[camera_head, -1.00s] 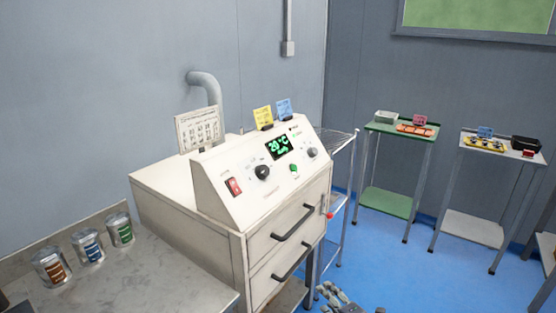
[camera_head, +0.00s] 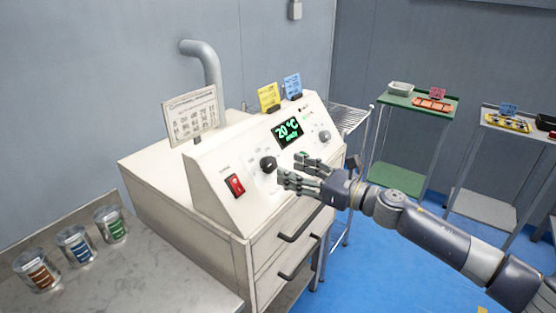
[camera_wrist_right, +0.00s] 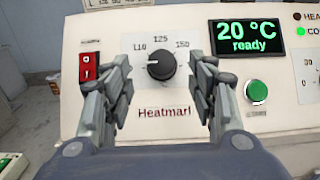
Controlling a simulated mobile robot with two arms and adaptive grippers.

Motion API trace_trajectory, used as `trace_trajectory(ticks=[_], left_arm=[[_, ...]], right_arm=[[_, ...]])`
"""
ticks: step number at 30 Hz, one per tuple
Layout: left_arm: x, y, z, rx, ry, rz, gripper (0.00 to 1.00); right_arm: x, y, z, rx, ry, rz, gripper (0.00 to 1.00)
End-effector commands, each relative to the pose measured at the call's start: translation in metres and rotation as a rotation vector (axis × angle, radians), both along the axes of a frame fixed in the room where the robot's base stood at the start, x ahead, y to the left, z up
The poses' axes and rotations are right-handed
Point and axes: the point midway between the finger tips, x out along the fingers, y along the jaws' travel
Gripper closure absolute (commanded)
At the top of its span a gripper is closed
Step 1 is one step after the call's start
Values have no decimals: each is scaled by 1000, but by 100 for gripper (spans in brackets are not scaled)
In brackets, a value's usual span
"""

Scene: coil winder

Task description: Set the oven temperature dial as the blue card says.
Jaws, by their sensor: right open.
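The white oven (camera_head: 215,190) has a sloped panel with a black temperature dial (camera_head: 268,164). The display (camera_head: 290,132) reads 20 °C, ready. The blue card (camera_head: 292,86) stands on top of the oven; its writing is too small to read. My right gripper (camera_head: 290,180) is open in front of the panel. In the wrist view its fingers (camera_wrist_right: 163,85) stand apart on both sides of the dial, with nothing held. My left gripper is not in view.
A red switch (camera_head: 234,185) is left of the dial; a green button (camera_wrist_right: 256,91) and a grey knob (camera_head: 324,137) are right. A yellow card (camera_head: 268,97) stands beside the blue one. Several cans (camera_head: 76,246) stand on the left counter (camera_head: 150,270).

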Motion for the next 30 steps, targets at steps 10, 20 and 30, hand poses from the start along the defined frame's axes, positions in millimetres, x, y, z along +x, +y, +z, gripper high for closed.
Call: trace_trajectory(ticks=[10, 20, 30], left_arm=[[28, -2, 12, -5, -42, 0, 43], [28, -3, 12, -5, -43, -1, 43], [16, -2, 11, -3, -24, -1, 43]], right_arm=[[29, 39, 1, 2, 1, -1, 47], [33, 44, 0, 1, 2, -1, 47], [32, 44, 0, 1, 2, -2, 90]])
